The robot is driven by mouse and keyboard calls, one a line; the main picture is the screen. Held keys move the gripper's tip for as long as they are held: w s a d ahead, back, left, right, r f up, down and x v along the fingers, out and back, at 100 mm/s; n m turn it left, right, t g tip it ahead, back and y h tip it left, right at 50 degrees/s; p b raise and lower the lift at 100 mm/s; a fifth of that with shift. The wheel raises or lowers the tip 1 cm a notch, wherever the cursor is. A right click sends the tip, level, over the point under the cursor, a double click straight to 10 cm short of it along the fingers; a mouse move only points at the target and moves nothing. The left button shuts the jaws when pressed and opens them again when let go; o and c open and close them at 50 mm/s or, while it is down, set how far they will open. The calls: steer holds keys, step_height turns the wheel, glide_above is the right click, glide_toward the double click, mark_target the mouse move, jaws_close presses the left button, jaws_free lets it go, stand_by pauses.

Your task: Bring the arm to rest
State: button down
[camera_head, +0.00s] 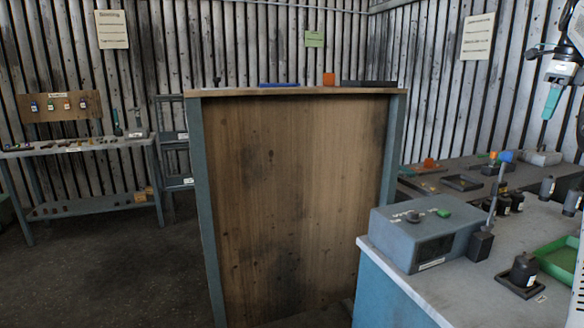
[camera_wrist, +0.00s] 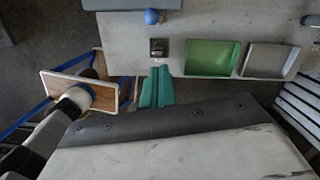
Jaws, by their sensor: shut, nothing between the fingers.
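My gripper (camera_head: 552,101) hangs at the upper right of the head view, its teal fingers pointing down. It is above the right-hand bench (camera_head: 432,274) and apart from it. In the wrist view the teal fingers (camera_wrist: 157,88) lie together with nothing between them. Beyond them in that view are a small dark part (camera_wrist: 159,47) and a green tray (camera_wrist: 212,58) on the grey top. Most of my arm is outside the head view.
A grey box (camera_head: 425,232) with a green button and a blue-knobbed lever (camera_head: 498,178) stand on the right bench, near a green tray (camera_head: 562,258). A tall wooden-backed stand (camera_head: 300,200) fills the middle. A shelf table (camera_head: 80,147) is at left; floor before it is clear.

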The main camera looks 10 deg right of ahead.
step_height(320, 180, down, 6)
steer(key=n, duration=0.6)
steer(key=s+a+f+n+g, duration=0.1)
steer(key=s+a+f+n, duration=0.2)
steer(key=a+n, duration=0.5)
steer(key=s+a+f+n, duration=0.2)
steer(key=a+f+n, duration=0.15)
steer(key=a, duration=0.85)
steer(key=s+a+f+n, duration=0.4)
steer(key=s+a, duration=0.3)
steer(key=a, duration=0.1)
steer(key=s+a+f+n, duration=0.4)
steer(key=s+a+n, duration=0.1)
steer(key=s+a, duration=0.3)
steer(key=s+a+f+n+t, duration=0.1)
steer(key=s+a+f+n, duration=0.3)
steer(key=s+a, duration=0.4)
steer(key=shift+a+h, duration=0.4)
steer(key=shift+a, duration=0.1)
steer(key=shift+s+f+n, duration=0.1)
steer(key=shift+s+n, duration=0.05)
steer(key=shift+n, duration=0.1)
